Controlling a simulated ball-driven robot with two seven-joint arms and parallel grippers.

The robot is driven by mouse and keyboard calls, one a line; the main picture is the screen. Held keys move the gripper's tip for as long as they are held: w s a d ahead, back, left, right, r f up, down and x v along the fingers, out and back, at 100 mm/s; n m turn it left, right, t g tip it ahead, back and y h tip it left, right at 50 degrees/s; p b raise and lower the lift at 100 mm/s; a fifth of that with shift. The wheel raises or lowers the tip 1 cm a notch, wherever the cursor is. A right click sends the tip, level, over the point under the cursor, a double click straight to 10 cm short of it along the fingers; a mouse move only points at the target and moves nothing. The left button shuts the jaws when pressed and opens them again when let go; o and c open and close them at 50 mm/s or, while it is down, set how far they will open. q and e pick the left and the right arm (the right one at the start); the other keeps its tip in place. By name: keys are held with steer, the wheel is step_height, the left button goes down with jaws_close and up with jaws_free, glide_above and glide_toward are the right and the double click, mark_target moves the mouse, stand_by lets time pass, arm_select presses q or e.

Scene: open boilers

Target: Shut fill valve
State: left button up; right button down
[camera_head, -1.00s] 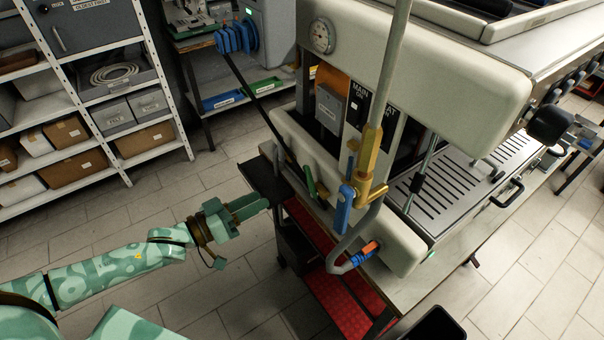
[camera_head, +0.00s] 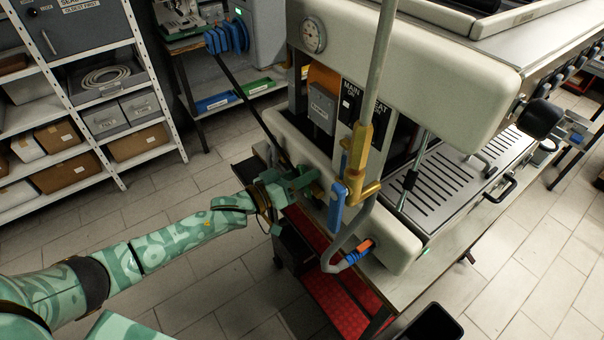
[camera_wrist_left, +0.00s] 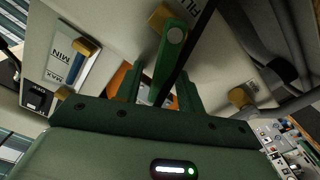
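The fill valve's green lever (camera_wrist_left: 168,58) shows in the left wrist view, hanging from a brass fitting beside a partly visible label reading "FIL". My left gripper (camera_wrist_left: 160,90) has one finger on each side of the lever, with gaps seen between lever and fingers. In the head view my left gripper (camera_head: 305,181) is at the machine's pale lower panel, and it mostly hides the green lever there. My right gripper is not in view.
A blue lever (camera_head: 336,207) and a brass valve with a steel pipe (camera_head: 358,165) stand just right of the gripper. A MIN/MAX label (camera_wrist_left: 64,66) is on the panel. Floor at left is free.

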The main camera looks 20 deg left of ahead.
arm_select(q)
jaws_close()
steer(key=shift+s+d+r+m+p, duration=0.25)
steer(key=shift+m+p, duration=0.15)
steer(key=shift+m, duration=0.35)
steer(key=shift+s+d+r+m+p, duration=0.15)
steer(key=shift+d+m+p, duration=0.2)
steer(key=shift+m, duration=0.4)
steer(key=shift+s+d+m+p, duration=0.2)
steer(key=shift+m, duration=0.45)
steer(key=shift+s+d+m+p, duration=0.15)
steer(key=shift+m, duration=0.5)
steer(key=shift+f, duration=0.1)
jaws_free()
